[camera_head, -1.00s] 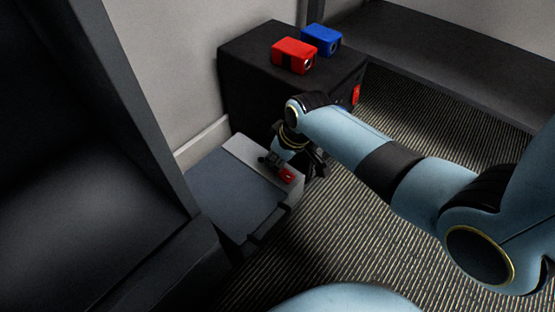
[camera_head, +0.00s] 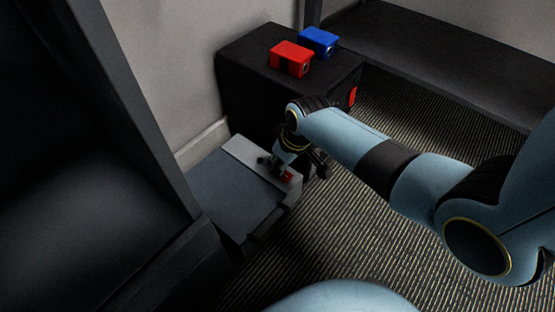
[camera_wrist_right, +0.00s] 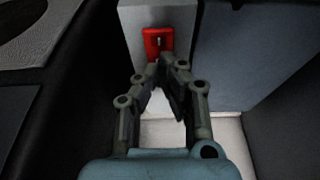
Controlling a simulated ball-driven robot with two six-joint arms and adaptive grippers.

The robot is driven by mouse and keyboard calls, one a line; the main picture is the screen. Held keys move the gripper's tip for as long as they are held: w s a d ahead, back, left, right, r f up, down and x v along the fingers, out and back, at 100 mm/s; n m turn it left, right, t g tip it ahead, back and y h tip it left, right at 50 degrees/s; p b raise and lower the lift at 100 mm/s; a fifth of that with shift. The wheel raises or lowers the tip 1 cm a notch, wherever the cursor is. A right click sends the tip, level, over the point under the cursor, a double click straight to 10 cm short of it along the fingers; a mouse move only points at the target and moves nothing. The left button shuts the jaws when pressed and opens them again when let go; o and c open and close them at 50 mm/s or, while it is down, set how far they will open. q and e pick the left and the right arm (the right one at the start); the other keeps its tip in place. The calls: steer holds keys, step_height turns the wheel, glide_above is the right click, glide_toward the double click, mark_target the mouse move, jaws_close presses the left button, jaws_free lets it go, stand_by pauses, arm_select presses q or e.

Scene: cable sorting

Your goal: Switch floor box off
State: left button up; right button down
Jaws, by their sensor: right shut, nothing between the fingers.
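The floor box (camera_head: 222,197) is a low grey box with a bluish flat lid, on the floor against the wall. A red switch (camera_head: 287,176) sits on its light grey strip. In the right wrist view the red switch (camera_wrist_right: 158,42) shows just beyond the fingertips, with a small pale lever in its middle. My right gripper (camera_head: 281,170) is shut and empty, pointing down at the switch. In the right wrist view my right gripper (camera_wrist_right: 164,66) has its tips together just short of the switch; I cannot tell whether they touch it. My left gripper is not in view.
A black cabinet (camera_head: 245,85) stands behind the floor box, with a red box (camera_head: 291,58) and a blue box (camera_head: 318,42) on top. A dark panel (camera_head: 130,110) rises at the left. Striped carpet (camera_head: 330,250) lies open at the right.

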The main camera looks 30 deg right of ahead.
stand_by(0.3)
steer(key=v, duration=1.2)
steer(key=shift+s, duration=0.1)
